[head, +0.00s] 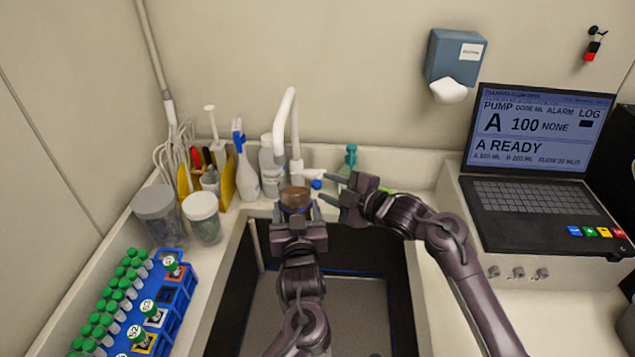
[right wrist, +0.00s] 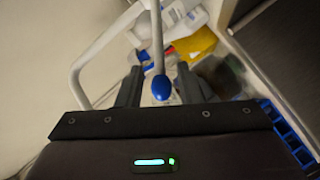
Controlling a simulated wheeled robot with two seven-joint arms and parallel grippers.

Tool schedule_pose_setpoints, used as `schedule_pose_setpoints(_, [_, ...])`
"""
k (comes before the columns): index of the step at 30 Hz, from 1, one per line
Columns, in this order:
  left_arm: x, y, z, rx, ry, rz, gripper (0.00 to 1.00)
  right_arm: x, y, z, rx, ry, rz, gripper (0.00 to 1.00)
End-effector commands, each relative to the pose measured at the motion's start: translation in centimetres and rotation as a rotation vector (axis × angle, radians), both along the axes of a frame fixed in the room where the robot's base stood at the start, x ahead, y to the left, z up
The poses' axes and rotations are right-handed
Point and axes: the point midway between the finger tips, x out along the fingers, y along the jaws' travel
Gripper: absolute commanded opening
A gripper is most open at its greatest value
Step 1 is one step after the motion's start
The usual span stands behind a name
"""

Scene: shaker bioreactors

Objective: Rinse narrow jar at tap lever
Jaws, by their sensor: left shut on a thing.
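The narrow jar (head: 295,197) looks brownish and is held upright in my left gripper (head: 297,214), over the back of the sink. Its lower part is hidden by the gripper. The white tap (head: 293,115) arches above and behind the jar; whether its spout lines up with the jar's mouth I cannot tell. The tap lever has a blue knob (head: 316,184) just right of the jar. My right gripper (head: 328,196) is open beside the knob. In the right wrist view the knob (right wrist: 161,88) shows between its two spread fingers, with a gap on each side.
The dark sink (head: 335,300) lies below both grippers. A teal-topped bottle (head: 349,160) stands behind my right gripper. A laptop (head: 530,205) sits at right.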

Motion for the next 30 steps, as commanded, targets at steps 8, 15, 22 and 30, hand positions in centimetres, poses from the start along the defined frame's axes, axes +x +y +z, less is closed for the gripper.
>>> schedule_pose_setpoints(8, [0.0, 0.0, 0.1, -0.001, -0.002, 0.0, 0.38, 2.3, 2.9, -0.7, 0.001, 0.0, -0.001, 0.33])
schedule_pose_setpoints(15, [0.0, 0.0, 0.1, -0.001, -0.002, 0.0, 0.38, 2.8, 3.4, -1.0, -0.001, -0.001, -0.001, 0.33])
schedule_pose_setpoints(22, [0.0, 0.0, 0.1, -0.001, -0.002, 0.0, 0.38, 2.7, 3.4, -1.0, -0.001, 0.0, -0.001, 0.26])
schedule_pose_setpoints(30, [0.0, 0.0, 0.1, -0.001, -0.002, 0.0, 0.38, 2.7, 3.4, -1.0, -0.001, 0.0, -0.001, 0.0])
